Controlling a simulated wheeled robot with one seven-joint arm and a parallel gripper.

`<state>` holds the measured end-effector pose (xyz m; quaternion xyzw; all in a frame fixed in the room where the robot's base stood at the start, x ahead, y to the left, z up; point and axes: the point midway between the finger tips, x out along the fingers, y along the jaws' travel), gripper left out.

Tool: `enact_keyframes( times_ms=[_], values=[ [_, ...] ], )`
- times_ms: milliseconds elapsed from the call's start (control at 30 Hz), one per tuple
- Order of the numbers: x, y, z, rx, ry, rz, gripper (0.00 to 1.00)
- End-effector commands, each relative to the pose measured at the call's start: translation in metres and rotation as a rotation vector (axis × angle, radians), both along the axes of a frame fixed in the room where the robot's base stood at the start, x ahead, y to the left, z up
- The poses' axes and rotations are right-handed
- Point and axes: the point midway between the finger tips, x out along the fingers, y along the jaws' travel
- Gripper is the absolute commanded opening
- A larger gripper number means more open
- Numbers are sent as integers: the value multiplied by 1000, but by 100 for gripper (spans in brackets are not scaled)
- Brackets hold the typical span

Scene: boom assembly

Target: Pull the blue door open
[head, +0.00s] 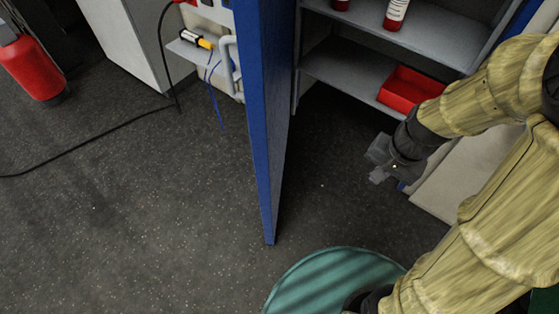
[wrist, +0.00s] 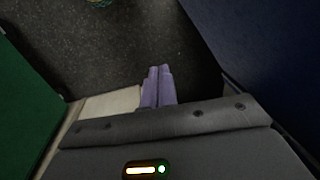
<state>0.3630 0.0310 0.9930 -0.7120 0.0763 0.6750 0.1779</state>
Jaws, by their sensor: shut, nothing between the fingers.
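The blue door (head: 263,110) stands swung wide open in the head view, seen nearly edge-on, with the shelves of the cabinet (head: 335,68) exposed to its right. A dark blue panel, which looks like the door, fills the right of the wrist view (wrist: 265,50). My gripper (head: 379,162) is to the right of the door, low in front of the cabinet opening, and apart from the door. In the wrist view its two fingers (wrist: 158,85) are together with nothing between them.
A red bin (head: 408,88) and red-and-white bottles (head: 396,14) sit on the cabinet shelves. A red extinguisher (head: 32,68) and a black cable (head: 90,137) are on the left. A green panel (wrist: 28,105) is left in the wrist view. The floor left of the door is mostly clear.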

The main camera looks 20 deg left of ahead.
Motion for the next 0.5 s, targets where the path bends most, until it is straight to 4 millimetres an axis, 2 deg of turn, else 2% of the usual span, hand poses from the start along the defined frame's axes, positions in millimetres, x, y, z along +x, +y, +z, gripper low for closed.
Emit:
enact_keyframes(
  times_ms=[33,200,400,500],
  values=[
    [6,12,-14,54,61,-92,0],
    [30,64,-43,257,284,-446,0],
    [64,120,-66,473,539,-803,0],
    [75,135,-69,537,615,-900,0]
  ],
)
